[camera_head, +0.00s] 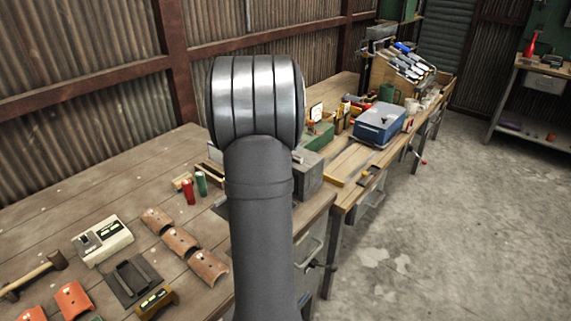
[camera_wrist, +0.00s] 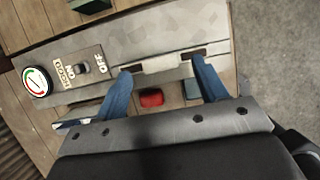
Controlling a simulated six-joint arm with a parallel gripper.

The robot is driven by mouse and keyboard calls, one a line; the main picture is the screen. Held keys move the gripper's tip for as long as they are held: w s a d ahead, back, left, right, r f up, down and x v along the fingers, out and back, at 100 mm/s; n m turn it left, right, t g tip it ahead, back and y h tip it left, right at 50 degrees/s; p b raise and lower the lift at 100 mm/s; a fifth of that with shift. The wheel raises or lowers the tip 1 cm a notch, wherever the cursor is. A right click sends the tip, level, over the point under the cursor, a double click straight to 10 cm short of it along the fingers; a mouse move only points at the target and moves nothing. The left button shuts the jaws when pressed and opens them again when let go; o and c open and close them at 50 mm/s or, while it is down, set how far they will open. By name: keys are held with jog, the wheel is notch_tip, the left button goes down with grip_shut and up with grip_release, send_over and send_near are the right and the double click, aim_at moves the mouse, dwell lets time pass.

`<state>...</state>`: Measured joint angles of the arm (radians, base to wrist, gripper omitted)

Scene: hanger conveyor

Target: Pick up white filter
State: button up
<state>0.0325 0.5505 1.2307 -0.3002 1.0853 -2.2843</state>
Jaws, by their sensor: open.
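In the wrist view, a white bar-like piece (camera_wrist: 172,63), which looks like the white filter, lies on a grey panel (camera_wrist: 205,28) between two dark slots. My gripper (camera_wrist: 162,66) is open, with blue fingers on either side of the white piece. The fingertips are close to its two ends, near the slots. I cannot tell whether they touch it. In the head view my own arm hides the gripper and the filter. Part of a grey metal box (camera_head: 312,172) shows at the arm's right side.
The panel carries a round gauge (camera_wrist: 37,82) and an OFF switch (camera_wrist: 83,68). A red object (camera_wrist: 151,98) lies between the fingers, nearer the palm. Red (camera_head: 188,191) and green (camera_head: 201,183) cylinders stand left of my arm. A blue box (camera_head: 380,124) stands farther back.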

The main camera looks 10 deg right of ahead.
jog(key=shift+x, duration=1.15)
jog(key=c, duration=1)
jog(key=shift+r, duration=0.1)
notch_tip(320, 180, up, 18)
jog(key=shift+f, duration=0.1)
jog(key=shift+r, duration=4.5)
